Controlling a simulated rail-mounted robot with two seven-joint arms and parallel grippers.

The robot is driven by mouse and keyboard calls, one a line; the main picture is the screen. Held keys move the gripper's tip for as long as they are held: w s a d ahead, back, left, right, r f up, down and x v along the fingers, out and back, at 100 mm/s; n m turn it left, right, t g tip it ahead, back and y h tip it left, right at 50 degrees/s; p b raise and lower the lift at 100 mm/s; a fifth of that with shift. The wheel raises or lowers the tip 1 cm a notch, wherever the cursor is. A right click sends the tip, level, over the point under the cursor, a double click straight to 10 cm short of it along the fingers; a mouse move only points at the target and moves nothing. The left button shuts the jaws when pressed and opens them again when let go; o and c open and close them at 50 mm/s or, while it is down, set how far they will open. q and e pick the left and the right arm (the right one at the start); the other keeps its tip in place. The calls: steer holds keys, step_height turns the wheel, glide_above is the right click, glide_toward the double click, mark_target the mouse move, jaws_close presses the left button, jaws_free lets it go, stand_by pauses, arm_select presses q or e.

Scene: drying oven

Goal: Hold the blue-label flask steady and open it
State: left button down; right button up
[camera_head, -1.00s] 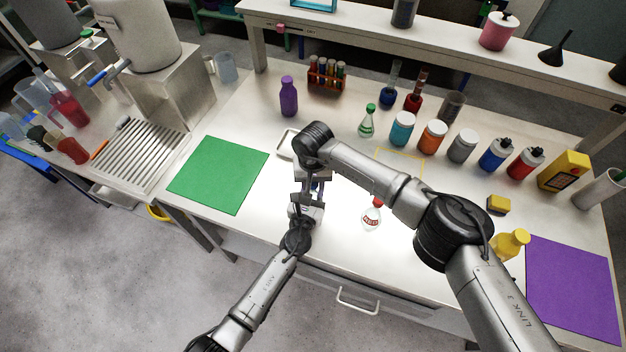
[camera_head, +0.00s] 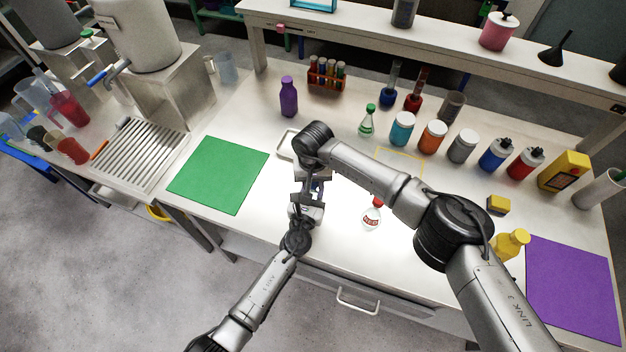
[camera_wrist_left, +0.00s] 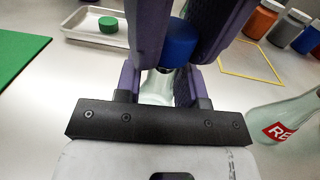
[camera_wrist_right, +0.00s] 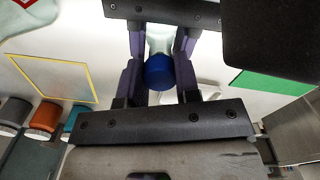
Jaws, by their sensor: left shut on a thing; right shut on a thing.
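The blue-label flask is mostly hidden by my grippers in the head view. The left wrist view shows its pale glass (camera_wrist_left: 157,88) and its blue cap (camera_wrist_left: 180,43). The cap also shows in the right wrist view (camera_wrist_right: 159,73), with the glass (camera_wrist_right: 160,40) beyond it. My left gripper (camera_wrist_left: 158,80) is shut on the flask's glass below the cap. My right gripper (camera_wrist_right: 160,66) is shut at the blue cap, facing the left gripper. In the head view both grippers meet above the table, left of the red-label flask (camera_head: 372,215). Whether the cap is still seated I cannot tell.
A white tray (camera_wrist_left: 75,32) with a green cap (camera_wrist_left: 107,25) lies beside the green mat (camera_head: 218,174). A green-capped flask (camera_head: 367,124) and several jars stand behind. A yellow outline (camera_wrist_right: 60,72) marks the table. A yellow bottle (camera_head: 512,244) stands near the purple mat (camera_head: 575,290).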

arm_select(q)
steer(key=shift+f, duration=0.15)
arm_select(e)
steer(key=shift+r, duration=0.2)
steer(key=shift+r, duration=0.9)
steer(key=shift+r, duration=0.15)
steer(key=shift+r, duration=1.85)
arm_select(q)
steer(key=c, duration=0.6)
jaws_free()
steer(key=shift+c, duration=0.2)
steer(key=shift+s+a+p, duration=0.15)
steer(key=shift+s+p, duration=0.15)
steer(key=shift+s, duration=0.25)
arm_select(e)
steer(key=shift+r, duration=0.3)
arm_select(q)
steer(key=p+v, duration=0.2)
steer(key=v, duration=0.9)
arm_select(e)
steer(key=shift+r, duration=0.95)
